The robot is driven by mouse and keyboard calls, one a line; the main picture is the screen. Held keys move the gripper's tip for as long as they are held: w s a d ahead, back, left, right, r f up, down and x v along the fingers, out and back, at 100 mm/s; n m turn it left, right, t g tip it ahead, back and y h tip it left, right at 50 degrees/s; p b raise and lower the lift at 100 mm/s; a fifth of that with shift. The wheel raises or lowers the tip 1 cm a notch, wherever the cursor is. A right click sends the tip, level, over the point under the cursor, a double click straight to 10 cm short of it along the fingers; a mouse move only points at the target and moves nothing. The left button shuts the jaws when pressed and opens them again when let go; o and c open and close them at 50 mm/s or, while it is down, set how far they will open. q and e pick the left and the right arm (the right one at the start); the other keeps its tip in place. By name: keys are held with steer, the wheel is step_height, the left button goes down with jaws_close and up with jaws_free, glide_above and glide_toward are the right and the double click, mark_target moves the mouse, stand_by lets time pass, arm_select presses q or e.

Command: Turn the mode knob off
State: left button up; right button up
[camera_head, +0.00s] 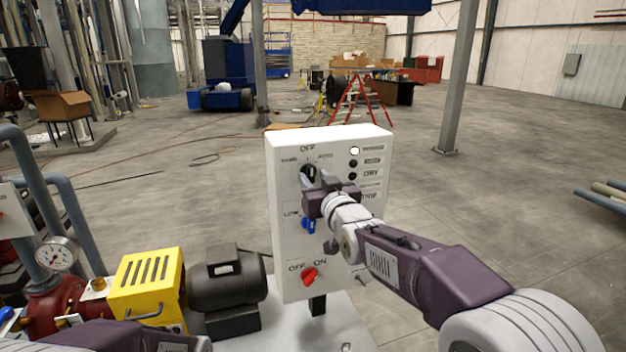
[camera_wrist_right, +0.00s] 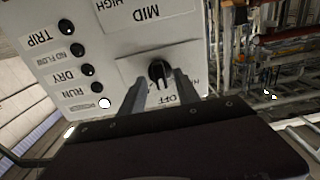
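The white control box (camera_head: 330,245) stands upright in the middle of the head view. The black mode knob (camera_head: 308,172) is near its top, under an OFF label. In the right wrist view, which sees the panel upside down, the knob (camera_wrist_right: 158,70) shows just beyond and between the two fingertips, with OFF (camera_wrist_right: 183,99) below it. My right gripper (camera_head: 316,181) is open in front of the knob; a gap shows on both sides, and contact cannot be told. The knob's exact pointing is hard to read. Only part of my left arm shows at lower left; its gripper is out of view.
A blue knob (camera_head: 308,225) and a red OFF/ON knob (camera_head: 310,276) sit lower on the box. A yellow pump guard (camera_head: 150,285), a dark motor (camera_head: 228,283) and a gauge (camera_head: 56,254) stand left.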

steer(key=b+v, duration=0.2)
steer(key=v, duration=0.5)
steer(key=shift+s, duration=0.25)
steer(key=shift+r, duration=0.1)
